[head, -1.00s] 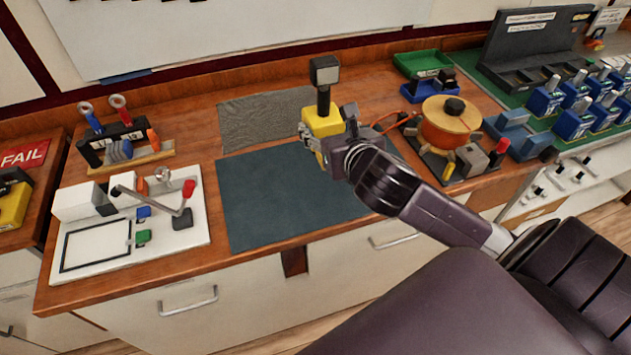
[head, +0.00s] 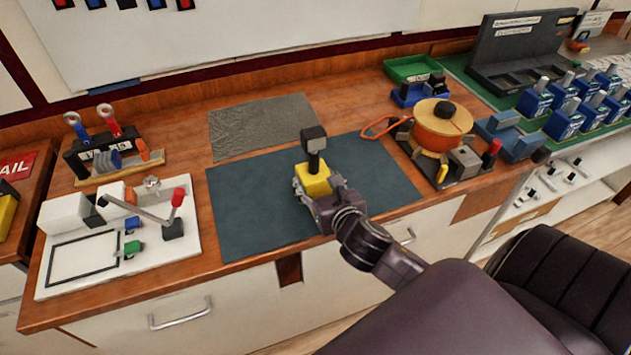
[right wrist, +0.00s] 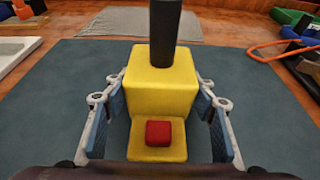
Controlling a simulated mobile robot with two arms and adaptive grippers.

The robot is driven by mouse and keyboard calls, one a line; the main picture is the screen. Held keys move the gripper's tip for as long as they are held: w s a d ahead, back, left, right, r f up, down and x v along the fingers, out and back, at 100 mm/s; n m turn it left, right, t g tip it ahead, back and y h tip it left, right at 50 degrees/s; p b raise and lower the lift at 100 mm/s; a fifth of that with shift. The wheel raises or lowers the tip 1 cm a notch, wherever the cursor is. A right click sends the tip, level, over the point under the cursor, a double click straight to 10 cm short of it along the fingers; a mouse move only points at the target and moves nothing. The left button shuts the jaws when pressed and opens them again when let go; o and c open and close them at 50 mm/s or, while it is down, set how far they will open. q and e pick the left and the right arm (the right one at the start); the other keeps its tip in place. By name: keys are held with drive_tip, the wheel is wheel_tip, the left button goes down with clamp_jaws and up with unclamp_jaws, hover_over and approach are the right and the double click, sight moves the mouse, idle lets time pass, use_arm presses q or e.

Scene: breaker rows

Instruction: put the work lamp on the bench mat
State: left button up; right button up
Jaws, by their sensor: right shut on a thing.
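The work lamp (head: 314,178) has a yellow block base, a dark post and a dark square head. It is upright over the middle of the dark blue-green bench mat (head: 250,205); I cannot tell whether its base touches the mat. My right gripper (head: 318,190) is shut on the yellow base from the near side. In the right wrist view the lamp base (right wrist: 160,85), with a red button on its front step, sits between the blue finger pads. The mat (right wrist: 60,100) spreads around it. The part of the mat behind the lamp and gripper is hidden. My left gripper is not in view.
A white fixture board (head: 75,275) with a red-handled lever stands left of the mat. A grey textured sheet (head: 260,125) lies behind it. An orange spool stand (head: 440,130) and an orange cable loop (head: 383,127) are at the right. The mat around the lamp looks clear.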

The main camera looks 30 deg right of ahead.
drive_tip(key=o, duration=1.6)
drive_tip(key=v, duration=1)
drive_tip(key=shift+s+r, duration=0.2)
drive_tip(key=shift+s, duration=0.05)
drive_tip(key=shift+s+a+r, duration=0.15)
drive_tip(key=shift+s+r, duration=0.05)
drive_tip(key=shift+s, duration=0.45)
